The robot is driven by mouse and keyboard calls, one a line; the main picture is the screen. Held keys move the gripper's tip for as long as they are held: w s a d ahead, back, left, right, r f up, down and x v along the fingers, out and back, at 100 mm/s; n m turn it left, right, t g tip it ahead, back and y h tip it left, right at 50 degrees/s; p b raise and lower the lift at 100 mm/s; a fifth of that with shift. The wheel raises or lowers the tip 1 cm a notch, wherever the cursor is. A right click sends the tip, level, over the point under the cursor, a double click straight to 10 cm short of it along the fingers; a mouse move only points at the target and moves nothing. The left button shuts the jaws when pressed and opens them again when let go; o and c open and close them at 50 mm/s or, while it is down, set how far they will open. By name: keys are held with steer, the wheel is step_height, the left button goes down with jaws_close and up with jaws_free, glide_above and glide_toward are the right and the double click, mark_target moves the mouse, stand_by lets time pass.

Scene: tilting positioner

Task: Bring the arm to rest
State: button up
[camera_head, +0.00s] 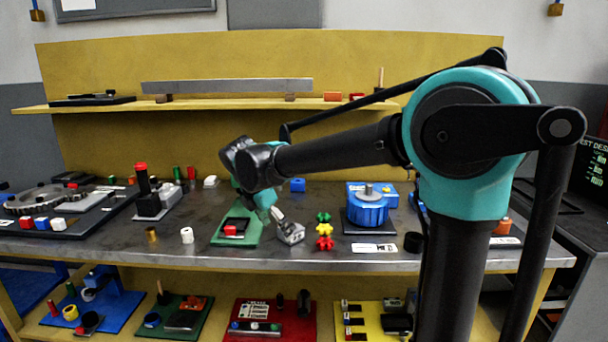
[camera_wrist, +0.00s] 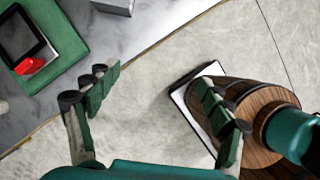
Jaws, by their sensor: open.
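My gripper (camera_wrist: 155,90) is open in the wrist view, its two dark green fingers wide apart with nothing between them. Pale floor shows below and between the fingers. The plate also shows at the upper left of the wrist view (camera_wrist: 66,48), apart from the fingers.
A grey metal block (camera_head: 290,236) lies right of the green plate. Yellow (camera_head: 325,229) and other coloured knobs and a blue round fixture (camera_head: 367,210) stand farther right. A black stand with a red top (camera_head: 142,185) rises at left. A shelf (camera_head: 225,104) spans the back.

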steer(key=s+d+f+m+y, duration=0.1)
steer(key=s+d+f+m, duration=0.4)
steer(key=d+m, duration=0.3)
steer(key=s+d+f+m+y, duration=0.1)
steer(key=s+d+f+m, duration=0.4)
steer(key=d+f+m, duration=0.2)
steer(key=s+d+f+m+t+y, duration=0.1)
steer(key=s+d+f+m, duration=0.5)
steer(key=d+m, duration=0.4)
steer(key=shift+d+f+m, duration=0.35)
steer(key=shift+d+m, duration=0.05)
steer(key=shift+d, duration=0.5)
steer(key=shift+s, duration=0.1)
